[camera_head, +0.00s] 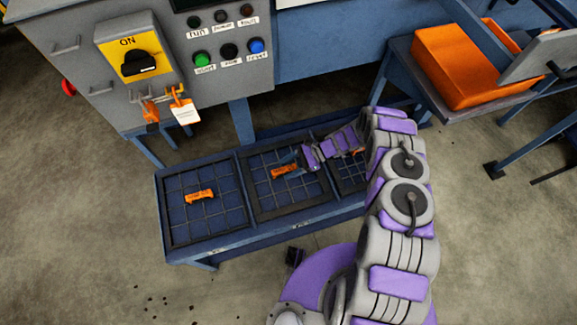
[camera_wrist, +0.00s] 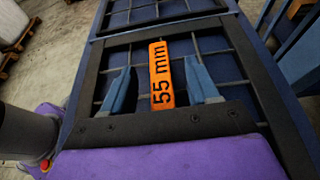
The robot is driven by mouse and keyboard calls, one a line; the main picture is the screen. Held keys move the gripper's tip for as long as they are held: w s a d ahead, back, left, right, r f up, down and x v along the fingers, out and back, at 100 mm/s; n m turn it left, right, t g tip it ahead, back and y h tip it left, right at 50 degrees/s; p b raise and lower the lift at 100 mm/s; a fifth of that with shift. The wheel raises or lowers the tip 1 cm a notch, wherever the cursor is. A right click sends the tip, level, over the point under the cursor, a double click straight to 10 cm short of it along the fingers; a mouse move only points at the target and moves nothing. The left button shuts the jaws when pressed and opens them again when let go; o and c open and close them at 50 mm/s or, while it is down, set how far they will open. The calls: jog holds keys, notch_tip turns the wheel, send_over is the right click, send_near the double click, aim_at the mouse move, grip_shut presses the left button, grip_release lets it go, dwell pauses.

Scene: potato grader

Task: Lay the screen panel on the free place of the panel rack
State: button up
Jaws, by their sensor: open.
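The blue panel rack (camera_head: 160,190) stands low on the floor in front of the machine. A dark-framed mesh screen panel with an orange handle (camera_head: 200,196) lies in its left place. Another screen panel (camera_head: 262,212), also with an orange handle (camera_head: 284,171), lies in the middle place. A mesh grid (camera_head: 350,181) shows in the right place, partly hidden by my arm. My gripper (camera_head: 292,168) is open at the middle panel.
The machine's control box (camera_head: 160,80) with a yellow switch and coloured buttons stands behind the rack. An orange crate (camera_head: 460,65) sits on a blue stand at the upper right. The concrete floor left and front is mostly clear.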

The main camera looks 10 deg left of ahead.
jog(key=p+v, duration=0.1)
jog(key=v, duration=1.6)
jog(key=shift+p, duration=0.4)
jog(key=shift+w+d+r, duration=0.1)
notch_tip(320, 180, up, 16)
jog(key=n+h, duration=0.2)
jog(key=n, duration=0.1)
jog(key=s+d+r+n+t+h, duration=0.1)
jog(key=s+r+n+h, duration=0.1)
jog(key=s+r, duration=0.35)
jog(key=s+d+r+n+h, duration=0.1)
jog(key=s+r, duration=0.1)
jog(key=r, duration=0.7)
jog(key=s+d+r+n+t+h, duration=0.2)
jog(key=s+d+r+n+h, duration=0.1)
jog(key=s+r, duration=0.75)
jog(key=s+d+n+t+h, duration=0.1)
jog(key=s+d, duration=0.2)
jog(key=s, duration=0.6)
jog(key=s+d+n+t+h, duration=0.1)
jog(key=s+d+h, duration=0.1)
jog(key=s, duration=0.7)
jog(key=shift+d+n+h, duration=0.3)
jog(key=shift+d, duration=0.55)
